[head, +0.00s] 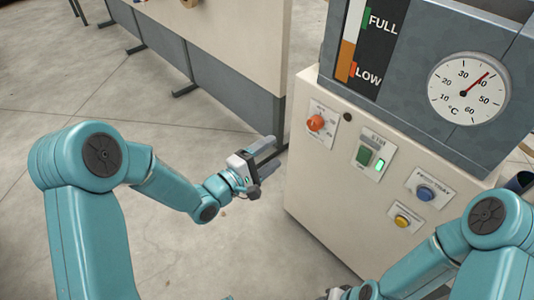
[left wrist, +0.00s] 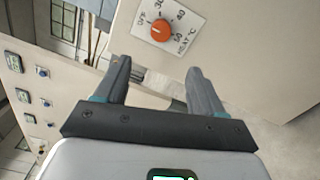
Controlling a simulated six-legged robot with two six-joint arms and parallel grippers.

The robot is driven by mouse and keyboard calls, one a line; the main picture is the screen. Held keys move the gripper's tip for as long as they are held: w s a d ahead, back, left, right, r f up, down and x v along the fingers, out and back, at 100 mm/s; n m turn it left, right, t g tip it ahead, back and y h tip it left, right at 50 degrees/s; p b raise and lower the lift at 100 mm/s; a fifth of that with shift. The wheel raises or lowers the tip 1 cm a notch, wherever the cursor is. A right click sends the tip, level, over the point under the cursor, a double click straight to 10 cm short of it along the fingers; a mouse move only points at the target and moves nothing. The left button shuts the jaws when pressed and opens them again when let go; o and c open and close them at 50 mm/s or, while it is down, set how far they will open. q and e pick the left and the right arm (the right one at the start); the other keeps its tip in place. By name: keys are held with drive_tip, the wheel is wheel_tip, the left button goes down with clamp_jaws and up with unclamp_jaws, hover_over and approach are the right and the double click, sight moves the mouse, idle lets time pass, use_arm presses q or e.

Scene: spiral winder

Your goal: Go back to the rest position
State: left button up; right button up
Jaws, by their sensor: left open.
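My left gripper (head: 265,158) is in the middle of the head view, left of the cream machine cabinet (head: 300,180). Its fingers are apart with nothing between them; they also show in the left wrist view (left wrist: 158,85). An orange knob (head: 316,123) on the cabinet front is up and to the right of the fingers in the head view. In the left wrist view the knob (left wrist: 161,31) is beyond the fingertips, apart from them. My right arm comes in at the lower right of the head view; its gripper (head: 345,293) is mostly cut off by the bottom edge.
The cabinet front carries a lit green switch (head: 364,155), a blue button (head: 425,193) and a yellow button (head: 402,221). Above are a level gauge (head: 365,45) and a temperature dial (head: 468,88). A grey and cream partition (head: 225,85) stands behind. The floor at left is clear.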

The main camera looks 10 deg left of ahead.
use_arm(q)
drive_tip(key=shift+s+a, duration=0.15)
drive_tip(key=shift+s, duration=0.1)
idle(0.3)
drive_tip(key=s+f+g+y, duration=0.2)
drive_tip(key=s+f, duration=0.2)
drive_tip(key=f, duration=0.3)
drive_tip(key=s+a+f+m+g+y, duration=0.1)
drive_tip(key=s+f+g+y, duration=0.2)
drive_tip(key=f, duration=0.4)
drive_tip(key=s+f+g, duration=0.2)
drive_tip(key=s+f, duration=0.3)
drive_tip(key=f, duration=0.3)
drive_tip(key=s+a+f+m+g+y, duration=0.1)
drive_tip(key=s+f+m+g, duration=0.1)
drive_tip(key=s+m+g, duration=0.4)
drive_tip(key=s+f+m+g+y, duration=0.1)
drive_tip(key=s+f+m, duration=0.2)
drive_tip(key=s, duration=0.5)
wheel_tip(320, 180, up, 22)
drive_tip(key=m+p, duration=0.2)
drive_tip(key=p, duration=2)
drive_tip(key=shift+r, duration=0.15)
